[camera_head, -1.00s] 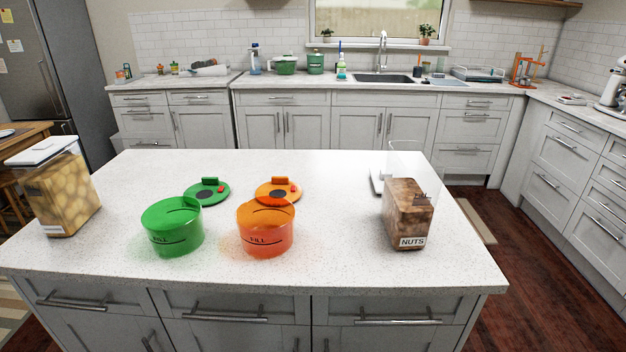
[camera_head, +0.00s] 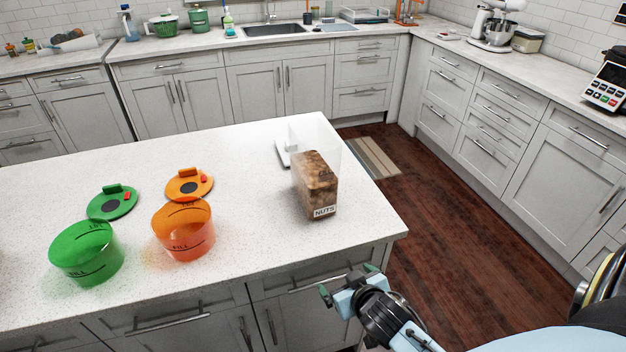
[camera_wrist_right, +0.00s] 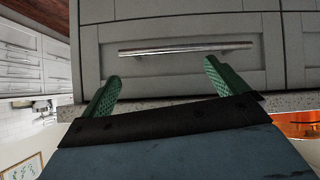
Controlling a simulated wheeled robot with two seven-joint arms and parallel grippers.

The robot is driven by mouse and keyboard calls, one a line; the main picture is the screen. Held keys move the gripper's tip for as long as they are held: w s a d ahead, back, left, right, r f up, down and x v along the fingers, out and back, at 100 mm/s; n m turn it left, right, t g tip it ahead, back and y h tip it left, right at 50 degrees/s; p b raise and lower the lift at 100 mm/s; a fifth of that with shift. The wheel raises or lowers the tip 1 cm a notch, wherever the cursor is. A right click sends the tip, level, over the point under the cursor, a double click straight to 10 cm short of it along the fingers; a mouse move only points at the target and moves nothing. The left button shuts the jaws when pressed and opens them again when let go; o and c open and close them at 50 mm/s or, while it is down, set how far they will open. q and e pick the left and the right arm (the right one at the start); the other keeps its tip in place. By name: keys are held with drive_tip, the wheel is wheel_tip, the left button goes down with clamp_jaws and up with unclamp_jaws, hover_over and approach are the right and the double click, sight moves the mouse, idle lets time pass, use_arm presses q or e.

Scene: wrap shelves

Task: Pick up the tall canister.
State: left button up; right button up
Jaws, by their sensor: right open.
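A tall clear canister labelled NUTS (camera_head: 316,182), partly filled with brown nuts, stands upright near the right end of the white island counter in the head view. Its upper part is clear, and something white (camera_head: 282,153) lies just behind it. My right gripper (camera_head: 347,281) is open and empty in front of the island's front edge, below and nearer than the canister. In the right wrist view its two green fingers (camera_wrist_right: 160,86) are spread before a grey drawer front. The canister does not show there. My left gripper is not in view.
A green canister (camera_head: 86,255) and an orange canister (camera_head: 184,232) stand open on the left of the island (camera_head: 235,165), with a green lid (camera_head: 112,203) and an orange lid (camera_head: 189,184) behind them. The counter between the orange canister and the nuts is clear. Drawer handles (camera_head: 318,284) stick out below.

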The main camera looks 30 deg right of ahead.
wheel_tip(320, 180, up, 10)
drive_tip(key=w+t+p, duration=0.1)
drive_tip(key=t, duration=0.1)
drive_tip(key=m+t, duration=0.1)
drive_tip(key=t, duration=0.5)
approach(330, 169)
drive_tip(key=w, duration=0.4)
drive_tip(key=w+p, duration=0.1)
drive_tip(key=w, duration=0.1)
drive_tip(key=w+d, duration=0.1)
drive_tip(key=w, duration=0.1)
drive_tip(key=shift+w+r, duration=0.2)
drive_tip(key=shift+w, duration=0.15)
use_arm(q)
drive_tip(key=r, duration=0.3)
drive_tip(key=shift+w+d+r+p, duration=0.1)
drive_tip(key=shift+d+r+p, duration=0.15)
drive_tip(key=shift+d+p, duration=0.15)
use_arm(e)
drive_tip(key=w, duration=0.6)
drive_tip(key=shift+w+d+f, duration=0.15)
drive_tip(key=shift+w+f, duration=0.05)
drive_tip(key=c, duration=2.1)
drive_tip(key=shift+r, duration=0.3)
